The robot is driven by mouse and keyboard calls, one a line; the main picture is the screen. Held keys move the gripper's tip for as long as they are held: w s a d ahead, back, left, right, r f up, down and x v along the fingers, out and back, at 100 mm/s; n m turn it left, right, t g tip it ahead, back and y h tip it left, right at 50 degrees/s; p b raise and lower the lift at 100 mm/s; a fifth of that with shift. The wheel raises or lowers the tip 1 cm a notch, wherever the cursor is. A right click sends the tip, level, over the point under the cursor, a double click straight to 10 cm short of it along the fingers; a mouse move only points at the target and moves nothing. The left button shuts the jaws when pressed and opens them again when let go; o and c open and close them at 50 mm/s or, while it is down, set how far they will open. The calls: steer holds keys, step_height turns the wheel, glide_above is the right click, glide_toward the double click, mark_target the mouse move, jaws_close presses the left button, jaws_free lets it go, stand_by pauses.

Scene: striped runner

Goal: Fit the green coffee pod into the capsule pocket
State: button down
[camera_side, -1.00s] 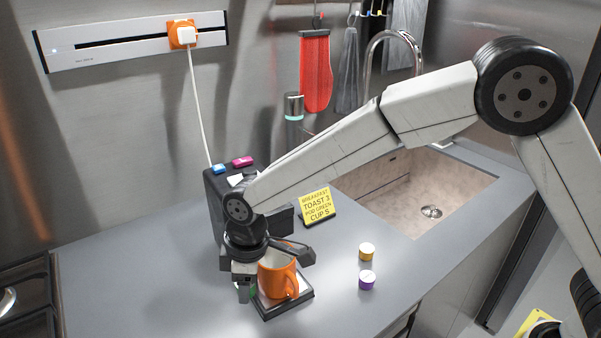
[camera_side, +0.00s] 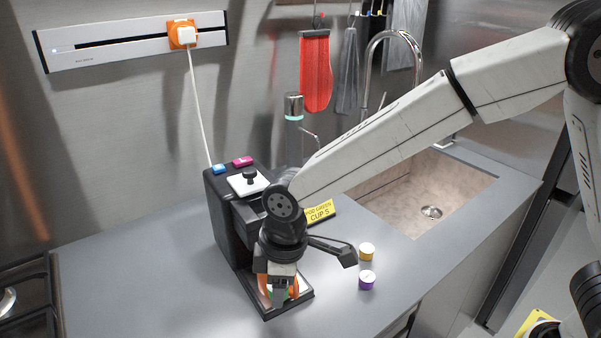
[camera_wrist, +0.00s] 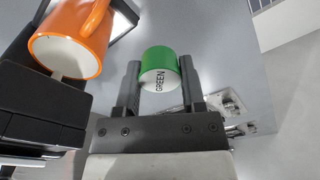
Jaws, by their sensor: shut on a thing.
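The green coffee pod (camera_wrist: 160,68), with a white lid marked GREEN, is between the fingers of my gripper (camera_wrist: 160,85) in the wrist view. My gripper is shut on it. In the side view my gripper (camera_side: 278,297) is in front of the coffee machine's drip tray, and the pod is hard to make out there. The black coffee machine (camera_side: 222,215) stands on the counter with a white plate and black knob (camera_side: 248,180) on top. I cannot make out the capsule pocket.
An orange mug (camera_side: 293,287) stands on the drip tray (camera_side: 277,312), mostly behind my gripper; the wrist view shows it at upper left (camera_wrist: 70,38). A yellow pod (camera_side: 366,252) and a purple pod (camera_side: 366,280) stand right. A yellow note (camera_side: 320,212) is partly hidden. The left counter is clear.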

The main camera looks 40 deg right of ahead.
steer(key=shift+d, duration=0.1)
stand_by(0.3)
steer(key=w+d+r+m+h, duration=0.1)
steer(key=w+d+r+m, duration=0.2)
steer(key=d+m, duration=0.35)
steer(key=w+d+r+m, duration=0.2)
steer(key=w+d+m, duration=0.1)
steer(key=d, duration=0.7)
steer(key=w+d+r+m+h, duration=0.1)
steer(key=w+d+r+m, duration=0.3)
steer(key=d, duration=0.5)
steer(key=s+f+n, duration=0.1)
steer(key=s+f, duration=0.3)
steer(key=f, duration=0.3)
steer(key=s+f+n, duration=0.1)
steer(key=s+f, duration=0.2)
steer(key=f, duration=0.4)
steer(key=a+r, duration=0.5)
steer(key=r, duration=0.3)
steer(key=s+a+r+n, duration=0.1)
steer(key=a+r, duration=0.4)
steer(key=r, duration=0.3)
steer(key=s+a+r+y, duration=0.1)
steer(key=a+r, duration=0.4)
steer(key=r, duration=0.4)
steer(key=shift+a+t, duration=0.2)
steer(key=shift+t, duration=0.1)
steer(key=shift+w+n, duration=0.1)
steer(key=shift+n, duration=0.15)
